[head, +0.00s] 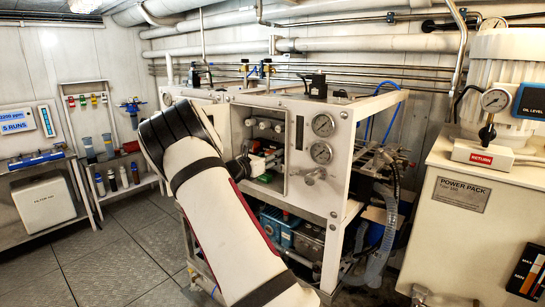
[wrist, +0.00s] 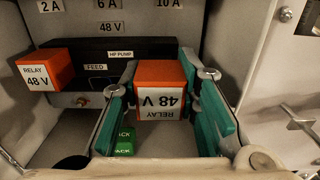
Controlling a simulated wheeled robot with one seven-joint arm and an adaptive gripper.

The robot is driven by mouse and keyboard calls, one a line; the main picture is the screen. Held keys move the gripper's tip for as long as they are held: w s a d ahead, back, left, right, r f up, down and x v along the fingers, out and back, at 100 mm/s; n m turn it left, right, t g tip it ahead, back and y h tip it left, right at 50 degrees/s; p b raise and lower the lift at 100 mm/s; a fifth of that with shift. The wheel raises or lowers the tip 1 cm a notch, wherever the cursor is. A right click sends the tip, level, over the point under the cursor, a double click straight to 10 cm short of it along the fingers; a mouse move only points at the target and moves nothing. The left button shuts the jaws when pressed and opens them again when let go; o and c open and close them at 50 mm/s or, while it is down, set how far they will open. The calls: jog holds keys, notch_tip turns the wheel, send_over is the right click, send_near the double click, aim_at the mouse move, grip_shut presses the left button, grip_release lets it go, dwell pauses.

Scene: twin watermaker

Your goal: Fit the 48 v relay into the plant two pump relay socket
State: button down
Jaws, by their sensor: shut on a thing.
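In the wrist view my gripper (wrist: 159,84) is shut on an orange relay (wrist: 162,74), its teal pads on both sides. The relay's white label reads "RELAY 48 V" upside down. A dark block (wrist: 75,59) with small tags "FEED" and "HP PUMP" lies just behind and left of it. The held relay hides the block's right part, so I cannot tell whether they touch. A second orange 48 V relay (wrist: 45,72) sits at the block's left end. In the head view my gripper (head: 265,165) reaches into the open white cabinet; the relay is hard to make out there.
A small green part marked "JACK" (wrist: 125,141) lies below the left finger. Printed panel labels "2 A", "6 A", "10 A" and "48 V" are above the block. Cabinet walls are close on both sides. A white frame with gauges (head: 322,125) stands right of the opening.

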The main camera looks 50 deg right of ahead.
jog(key=shift+w+d+b, duration=0.15)
jog(key=shift+d+b, duration=0.25)
jog(key=shift+d, duration=1.1)
jog(key=c, duration=1.2)
grip_release()
jog(key=shift+o, duration=0.2)
jog(key=shift+a, duration=0.1)
jog(key=a, duration=1.1)
jog(key=shift+s+a, duration=0.35)
jog(key=shift+s, duration=0.1)
